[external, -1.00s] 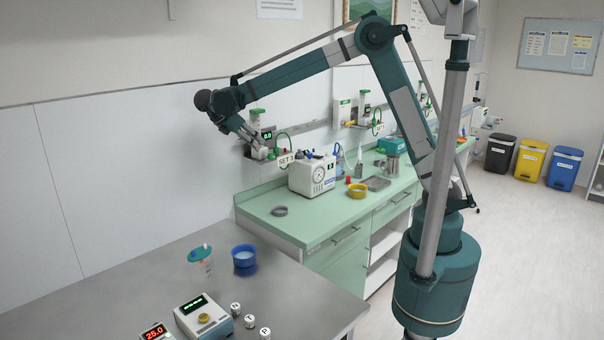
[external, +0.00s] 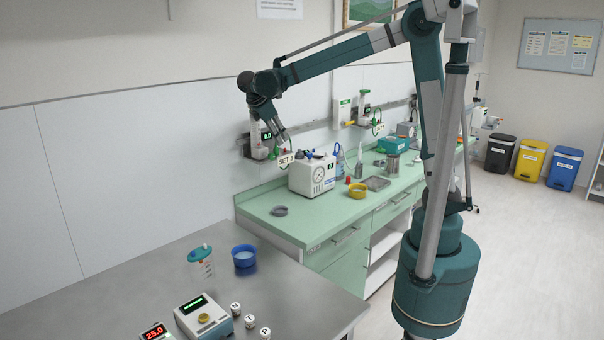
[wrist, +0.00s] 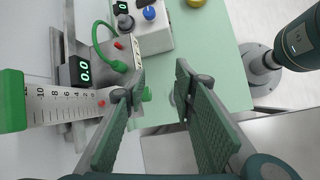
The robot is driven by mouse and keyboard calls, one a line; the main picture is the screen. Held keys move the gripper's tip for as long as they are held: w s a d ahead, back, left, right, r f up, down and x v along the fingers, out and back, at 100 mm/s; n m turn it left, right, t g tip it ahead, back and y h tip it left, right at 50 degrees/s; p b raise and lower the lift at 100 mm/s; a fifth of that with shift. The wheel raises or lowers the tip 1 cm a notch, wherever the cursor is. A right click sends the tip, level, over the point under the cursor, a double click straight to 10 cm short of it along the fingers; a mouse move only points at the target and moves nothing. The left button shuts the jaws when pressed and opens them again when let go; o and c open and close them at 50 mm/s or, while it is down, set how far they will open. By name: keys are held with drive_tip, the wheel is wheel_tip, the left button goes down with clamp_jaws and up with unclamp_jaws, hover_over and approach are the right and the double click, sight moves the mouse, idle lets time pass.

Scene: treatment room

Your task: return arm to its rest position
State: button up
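My gripper (external: 281,138) hangs in the air in front of the wall panel, just left of the white pump box (external: 312,174). In the wrist view, its two green fingers (wrist: 160,85) are apart, with nothing between them. My arm reaches from the base at the right, up and across to the left, with the wrist bent downward.
A wall-mounted flow gauge with a display (external: 262,138) and a green hose (wrist: 104,42) are close to my gripper. The green counter (external: 300,220) lies below. The grey table (external: 130,265) in front holds a lidded cup (external: 200,265), a blue bowl (external: 243,257) and a knobbed device (external: 204,318).

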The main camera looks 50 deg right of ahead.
drive_tip(key=s+d+f+m+t+y+b, duration=0.1)
drive_tip(key=s+d+f+m+t+y, duration=0.1)
drive_tip(key=s, duration=0.7)
drive_tip(key=s+d+f+m+t+y+b, duration=0.1)
drive_tip(key=s+d+f+m+t+y, duration=0.1)
drive_tip(key=s+d+f+m, duration=0.2)
drive_tip(key=s+d+f+m+t+y, duration=0.2)
drive_tip(key=s+d+f+m, duration=0.2)
drive_tip(key=s+d+m, duration=0.4)
drive_tip(key=s+m, duration=0.1)
drive_tip(key=s, duration=0.6)
drive_tip(key=shift+s+y+b, duration=0.25)
drive_tip(key=shift+y+b, duration=0.15)
idle(1.2)
